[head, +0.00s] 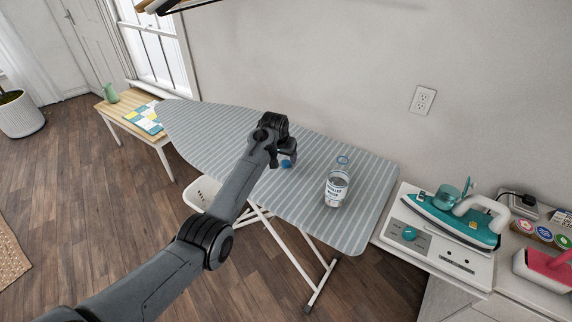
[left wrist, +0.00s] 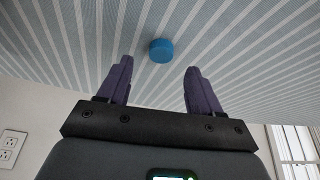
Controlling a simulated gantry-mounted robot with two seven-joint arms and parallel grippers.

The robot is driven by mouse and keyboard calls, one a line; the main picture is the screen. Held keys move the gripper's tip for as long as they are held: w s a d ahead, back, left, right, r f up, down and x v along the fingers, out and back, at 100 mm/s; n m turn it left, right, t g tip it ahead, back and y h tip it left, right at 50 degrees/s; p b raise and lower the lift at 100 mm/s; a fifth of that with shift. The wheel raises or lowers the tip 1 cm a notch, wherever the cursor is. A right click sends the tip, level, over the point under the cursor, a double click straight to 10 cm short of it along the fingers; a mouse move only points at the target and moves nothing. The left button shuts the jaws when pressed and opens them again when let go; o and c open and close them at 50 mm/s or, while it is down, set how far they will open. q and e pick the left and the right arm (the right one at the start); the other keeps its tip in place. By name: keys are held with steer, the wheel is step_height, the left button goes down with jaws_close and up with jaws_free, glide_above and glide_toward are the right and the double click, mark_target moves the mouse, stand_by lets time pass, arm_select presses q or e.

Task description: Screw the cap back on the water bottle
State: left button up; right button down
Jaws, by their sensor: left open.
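The clear water bottle (head: 337,186) stands upright on the striped ironing board (head: 345,230), with a white label. The blue cap (head: 286,163) lies on the board to the left of the bottle, partly hidden by my left gripper (head: 287,153) in the head view. In the left wrist view the blue cap (left wrist: 161,50) lies on the cloth, ahead of and between the two purple fingers. My left gripper (left wrist: 158,85) is open and empty, close to the cap, with a gap between the fingertips and it. My right gripper is not in view.
A teal iron (head: 455,215) rests on a white station (head: 440,245) to the right of the board. A wooden side table (head: 125,106) with a green pitcher (head: 111,93) stands at the left. The board around the bottle is clear.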

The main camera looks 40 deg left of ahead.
mark_target(286, 162)
arm_select(q)
steer(key=shift+b+x, duration=0.7)
steer(key=shift+x, duration=1.4)
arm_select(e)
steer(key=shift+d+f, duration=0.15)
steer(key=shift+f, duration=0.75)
arm_select(q)
steer(key=shift+c, duration=0.5)
steer(key=c, duration=1)
steer(key=shift+r, duration=0.55)
steer(key=r, duration=0.1)
steer(key=d+r+p, duration=0.1)
steer(key=r, duration=0.1)
steer(key=shift+r, duration=0.35)
steer(key=d+r+p, duration=0.2)
steer(key=d+r, duration=0.4)
steer(key=d, duration=0.4)
steer(key=shift+w+d, duration=0.3)
steer(key=shift+w, duration=0.1)
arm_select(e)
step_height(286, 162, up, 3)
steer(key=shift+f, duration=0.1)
arm_select(q)
steer(key=shift+r, duration=0.1)
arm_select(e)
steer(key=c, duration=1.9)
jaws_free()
